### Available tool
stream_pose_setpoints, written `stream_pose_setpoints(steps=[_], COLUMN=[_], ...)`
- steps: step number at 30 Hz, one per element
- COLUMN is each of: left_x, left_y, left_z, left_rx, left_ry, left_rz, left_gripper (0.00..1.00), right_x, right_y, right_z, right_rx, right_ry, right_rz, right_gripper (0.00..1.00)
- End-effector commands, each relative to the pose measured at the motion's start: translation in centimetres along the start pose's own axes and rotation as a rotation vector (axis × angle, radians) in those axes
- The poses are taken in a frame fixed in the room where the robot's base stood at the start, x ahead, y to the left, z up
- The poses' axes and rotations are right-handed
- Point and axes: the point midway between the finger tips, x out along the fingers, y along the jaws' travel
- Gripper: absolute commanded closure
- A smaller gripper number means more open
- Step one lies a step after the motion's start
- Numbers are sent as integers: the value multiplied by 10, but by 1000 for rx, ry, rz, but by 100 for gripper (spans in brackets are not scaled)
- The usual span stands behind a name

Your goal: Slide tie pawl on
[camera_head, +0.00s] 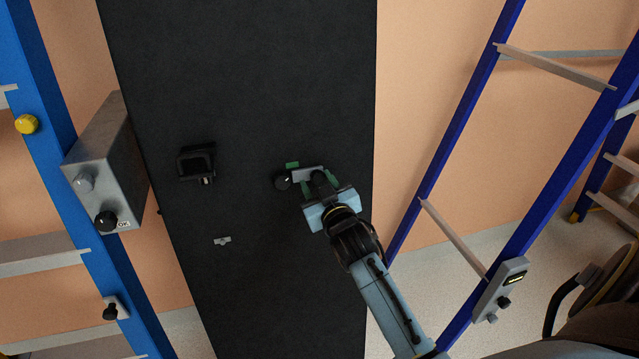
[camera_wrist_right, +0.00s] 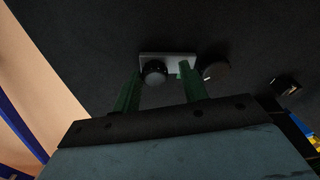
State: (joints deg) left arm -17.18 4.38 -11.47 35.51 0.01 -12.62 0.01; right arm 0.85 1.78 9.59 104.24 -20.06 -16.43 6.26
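A small grey sliding plate (camera_head: 308,173), which I take to be the tie pawl, sits on the black panel (camera_head: 255,60). It carries a black knob (camera_head: 318,177). A round black dial (camera_head: 283,182) with a white mark is beside one end. My right gripper (camera_head: 311,173) is at the plate. In the right wrist view its two green fingers (camera_wrist_right: 158,84) are apart, one on each side of the knob (camera_wrist_right: 154,72), with a visible gap to the right finger. The plate (camera_wrist_right: 168,59) and dial (camera_wrist_right: 216,72) also show there. My left gripper is out of view.
A black bracket (camera_head: 197,162) and a small grey catch (camera_head: 222,240) are on the panel to the left. A grey box (camera_head: 105,165) with knobs is on the left blue post. Blue ladder frames (camera_head: 560,190) stand right. The upper panel is clear.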

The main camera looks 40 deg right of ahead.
Motion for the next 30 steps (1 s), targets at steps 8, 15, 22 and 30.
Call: stream_pose_setpoints(steps=[8, 15, 22, 30], left_x=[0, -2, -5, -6], left_y=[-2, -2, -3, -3], left_z=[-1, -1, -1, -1], left_rx=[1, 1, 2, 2], left_ry=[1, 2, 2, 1], left_rz=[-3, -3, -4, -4], left_gripper=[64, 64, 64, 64], right_x=[0, -17, -65, -115], right_y=[2, 1, 1, 1], right_z=[0, 1, 1, 1], right_rx=[-1, 0, 0, 1], right_ry=[-1, -4, -4, -3], right_rz=[3, 3, 2, 2], right_gripper=[50, 50, 50, 50])
